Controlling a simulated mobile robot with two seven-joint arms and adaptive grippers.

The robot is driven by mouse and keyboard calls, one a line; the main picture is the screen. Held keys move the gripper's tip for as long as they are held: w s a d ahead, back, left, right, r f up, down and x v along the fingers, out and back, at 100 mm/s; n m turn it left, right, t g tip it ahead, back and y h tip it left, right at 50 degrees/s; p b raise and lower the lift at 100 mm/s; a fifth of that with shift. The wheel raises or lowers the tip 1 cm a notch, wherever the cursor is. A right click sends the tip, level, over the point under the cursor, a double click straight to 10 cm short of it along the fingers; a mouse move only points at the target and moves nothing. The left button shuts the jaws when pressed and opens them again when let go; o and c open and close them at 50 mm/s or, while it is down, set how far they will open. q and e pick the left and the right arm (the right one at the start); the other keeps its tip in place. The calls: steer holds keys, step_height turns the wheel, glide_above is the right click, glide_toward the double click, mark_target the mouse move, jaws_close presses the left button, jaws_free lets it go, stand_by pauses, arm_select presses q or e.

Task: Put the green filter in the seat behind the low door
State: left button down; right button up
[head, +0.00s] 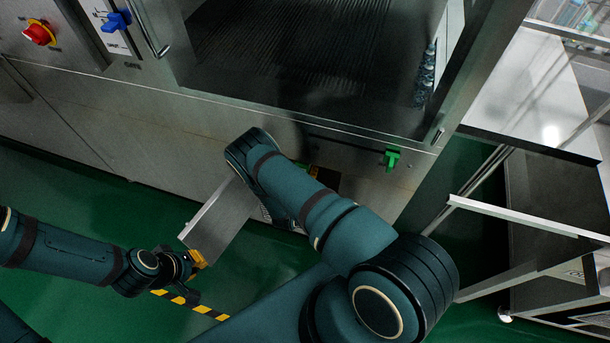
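The low door (222,218) is a plain metal flap that hangs open, tilted outward, at the foot of the washer's front panel. My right arm crosses in front of the opening beside it and hides most of the seat. My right gripper is hidden behind my own arm. My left gripper (197,261), with yellow at its tip, is low on the left, close to the door's lower edge. I cannot tell whether it touches the door or whether its fingers are open.
A small green handle (392,159) sits on the washer front, right of my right arm. A red knob (39,33) and blue switch (117,20) are at upper left. A metal table frame (525,220) stands at right. Yellow-black tape (190,303) marks the green floor.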

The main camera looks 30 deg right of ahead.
steer(key=shift+w+d+f+b, duration=0.1)
steer(key=shift+f+b, duration=0.35)
steer(key=shift+f, duration=0.9)
steer(key=shift+w+d+f+b, duration=0.1)
steer(key=shift+f+b, duration=0.35)
steer(key=shift+f, duration=0.9)
steer(key=shift+r, duration=0.1)
steer(key=shift+s, duration=0.1)
steer(key=o, duration=1.3)
steer(key=shift+s+a, duration=0.1)
steer(key=shift+a, duration=0.1)
steer(key=p+v, duration=0.2)
steer(key=v, duration=0.9)
steer(key=shift+s+a, duration=0.2)
steer(key=shift+a, duration=0.1)
